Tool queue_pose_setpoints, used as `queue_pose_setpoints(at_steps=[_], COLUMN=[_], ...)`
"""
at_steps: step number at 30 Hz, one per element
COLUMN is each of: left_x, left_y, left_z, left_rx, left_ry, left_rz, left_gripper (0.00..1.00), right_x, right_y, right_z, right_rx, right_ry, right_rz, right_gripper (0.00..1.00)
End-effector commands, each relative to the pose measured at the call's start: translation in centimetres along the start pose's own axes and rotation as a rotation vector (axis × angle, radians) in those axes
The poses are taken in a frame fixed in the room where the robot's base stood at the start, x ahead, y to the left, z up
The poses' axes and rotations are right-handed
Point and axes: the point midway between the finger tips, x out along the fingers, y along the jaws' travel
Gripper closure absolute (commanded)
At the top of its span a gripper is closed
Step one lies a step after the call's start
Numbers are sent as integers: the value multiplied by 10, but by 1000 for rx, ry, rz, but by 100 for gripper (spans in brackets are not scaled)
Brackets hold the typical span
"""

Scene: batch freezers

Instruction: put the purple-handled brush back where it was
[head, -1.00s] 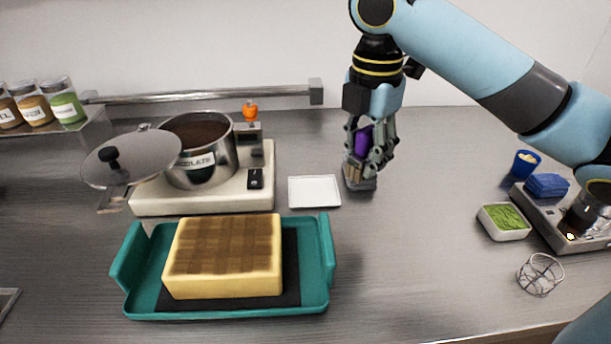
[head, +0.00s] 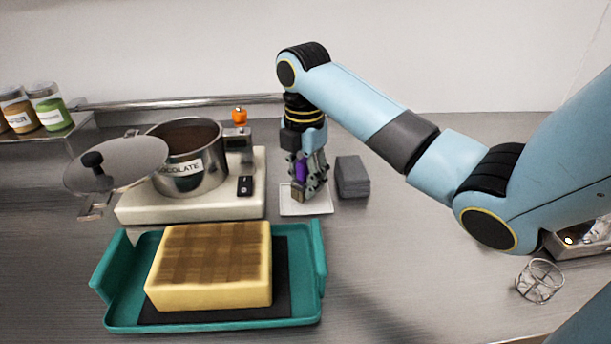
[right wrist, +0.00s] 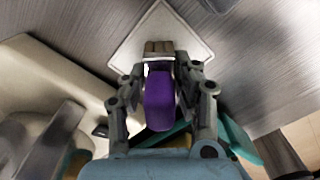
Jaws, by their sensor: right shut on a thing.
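The brush's purple handle (head: 301,168) is upright between the fingers of my right gripper (head: 309,182), which is shut on it. In the right wrist view the handle (right wrist: 159,100) fills the gap between the fingers, with brownish bristles (right wrist: 158,47) beyond. The brush is over the square white dish (head: 319,208), its lower end at or just above the surface; I cannot tell whether it touches. The dish also shows in the right wrist view (right wrist: 187,38). My left gripper is not in view.
A grey block (head: 352,177) stands just right of the dish. A chocolate pot (head: 192,170) on a cream warmer (head: 140,207) is to the left. A teal tray (head: 319,265) holding a cake is in front.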

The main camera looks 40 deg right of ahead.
Motion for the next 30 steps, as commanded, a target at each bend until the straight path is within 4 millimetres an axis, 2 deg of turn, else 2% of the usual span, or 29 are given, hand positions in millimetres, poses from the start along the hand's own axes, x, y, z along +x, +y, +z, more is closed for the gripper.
queue_pose_setpoints(at_steps=[3, 13, 14, 18, 19, 26, 30], left_x=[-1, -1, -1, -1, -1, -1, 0], left_y=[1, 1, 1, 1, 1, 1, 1], left_z=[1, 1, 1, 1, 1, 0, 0], left_rx=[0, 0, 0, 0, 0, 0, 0], left_ry=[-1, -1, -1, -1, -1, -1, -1], left_rz=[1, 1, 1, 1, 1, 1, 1], left_gripper=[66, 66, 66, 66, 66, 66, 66], right_x=[8, 11, 11, 11, 11, 11, 2], right_y=[0, 0, 0, 0, 0, 0, 1], right_z=[0, 0, 0, 0, 0, 0, 0], right_rx=[0, 1, 1, 1, 1, 1, 0], right_ry=[0, 0, 0, 0, 0, 0, -1], right_rz=[0, 1, 1, 1, 1, 1, 4], right_gripper=[100, 100, 69, 50, 48, 48, 48])
